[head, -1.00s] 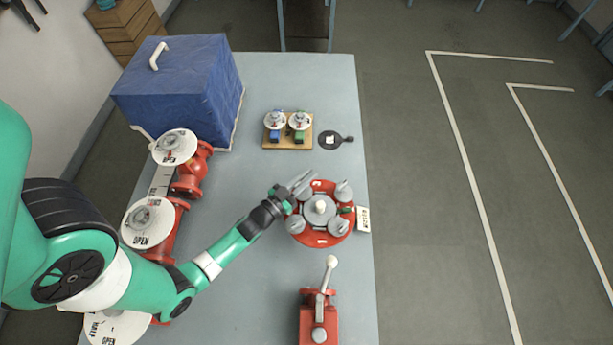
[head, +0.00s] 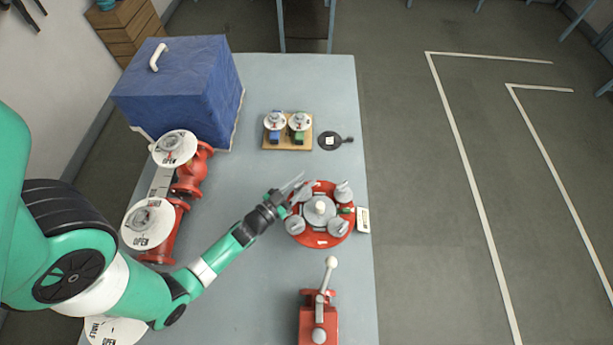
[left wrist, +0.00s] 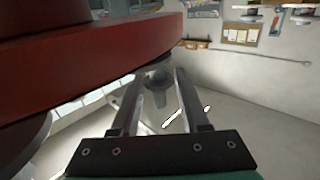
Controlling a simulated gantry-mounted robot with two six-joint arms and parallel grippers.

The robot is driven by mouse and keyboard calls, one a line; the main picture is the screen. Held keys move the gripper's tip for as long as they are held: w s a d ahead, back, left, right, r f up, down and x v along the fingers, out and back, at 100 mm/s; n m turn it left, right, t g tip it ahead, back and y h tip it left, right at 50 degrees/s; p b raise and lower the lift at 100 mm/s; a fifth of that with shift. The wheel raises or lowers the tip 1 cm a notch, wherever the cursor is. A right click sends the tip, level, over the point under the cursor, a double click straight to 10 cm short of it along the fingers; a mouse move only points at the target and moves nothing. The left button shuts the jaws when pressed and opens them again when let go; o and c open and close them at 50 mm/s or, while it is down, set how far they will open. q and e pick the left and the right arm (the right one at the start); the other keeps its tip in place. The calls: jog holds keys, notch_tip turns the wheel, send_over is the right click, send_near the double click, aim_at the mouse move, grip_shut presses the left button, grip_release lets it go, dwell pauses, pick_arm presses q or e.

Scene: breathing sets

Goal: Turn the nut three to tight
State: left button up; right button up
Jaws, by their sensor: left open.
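A red round flange (head: 322,240) lies on the table with a grey hub (head: 319,210) in its middle. Several grey nuts or wing pieces sit around it: upper right (head: 343,192), lower right (head: 338,227), lower left (head: 296,226) and upper left (head: 306,190). I cannot read which is nut three. My left gripper (head: 291,187) is open at the flange's upper-left edge, beside the upper-left piece. In the left wrist view, the flange rim (left wrist: 100,62) fills the upper left, and a grey piece (left wrist: 160,86) shows between the open fingers (left wrist: 158,105). My right gripper is not in view.
A red fitting with a lever (head: 319,318) stands below the flange. A wooden board with two small valves (head: 288,142) and a dark paddle (head: 331,141) lie above. Red valves with "OPEN" discs (head: 146,222) and a blue-covered box (head: 185,90) occupy the left.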

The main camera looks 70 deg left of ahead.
pick_arm(q)
jog(key=p+v, duration=0.1)
jog(key=v, duration=0.8)
jog(key=shift+s, duration=0.4)
jog(key=shift+d, duration=0.15)
